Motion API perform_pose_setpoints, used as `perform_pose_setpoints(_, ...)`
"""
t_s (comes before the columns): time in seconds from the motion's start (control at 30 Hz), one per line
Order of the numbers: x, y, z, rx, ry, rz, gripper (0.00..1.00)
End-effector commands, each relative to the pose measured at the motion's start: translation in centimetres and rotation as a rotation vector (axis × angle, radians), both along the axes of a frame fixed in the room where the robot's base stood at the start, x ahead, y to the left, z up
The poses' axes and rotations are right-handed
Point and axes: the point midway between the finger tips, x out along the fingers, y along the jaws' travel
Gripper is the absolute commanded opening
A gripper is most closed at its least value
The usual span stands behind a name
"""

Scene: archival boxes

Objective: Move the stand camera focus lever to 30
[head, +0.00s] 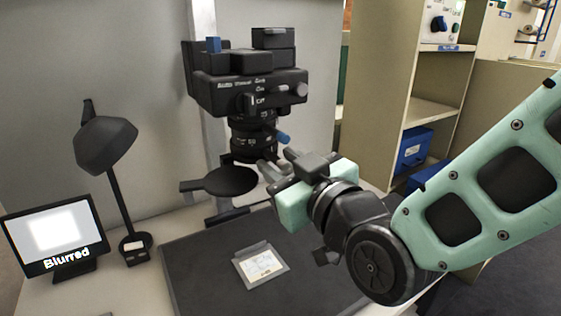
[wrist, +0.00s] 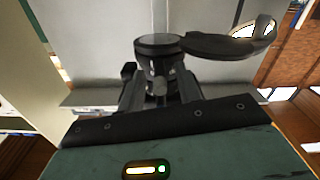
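The stand camera (head: 248,90) is a black body on a pale column, with its lens (head: 252,138) pointing down. A short lever with a blue tip (head: 283,138) sticks out from the lens side toward the right. I cannot read the scale marks on the lens. My gripper (head: 277,163) is just below and in front of the lever, near the lower lens. In the wrist view the two fingers (wrist: 160,92) stand apart, with the lens (wrist: 158,50) behind the gap. A grey stub shows between them; I cannot tell what it is or whether anything touches.
A monitor (head: 55,235) at the left reads "Blurred". A black lamp (head: 106,145) stands beside it. A round black disc (head: 230,181) sits below the lens. A framed card (head: 262,265) lies on the dark baseboard (head: 205,262). Shelves (head: 385,90) with blue boxes stand at the right.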

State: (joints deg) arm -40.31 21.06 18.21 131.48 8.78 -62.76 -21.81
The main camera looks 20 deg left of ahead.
Motion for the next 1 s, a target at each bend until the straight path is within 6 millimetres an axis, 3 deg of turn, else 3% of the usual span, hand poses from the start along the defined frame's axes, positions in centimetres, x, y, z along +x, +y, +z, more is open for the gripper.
perform_pose_setpoints(0.03,0.0,0.0,0.0,0.000,0.000,0.000,0.32)
perform_pose_setpoints(0.13,0.0,0.0,0.0,0.000,0.000,0.000,0.04)
perform_pose_setpoints(0.17,0.0,0.0,0.0,0.000,0.000,0.000,0.00)
perform_pose_setpoints(0.57,0.4,-0.4,-0.1,0.000,-0.001,0.034,0.00)
perform_pose_setpoints(1.0,3.0,-1.9,0.1,-0.001,0.003,0.300,0.00)
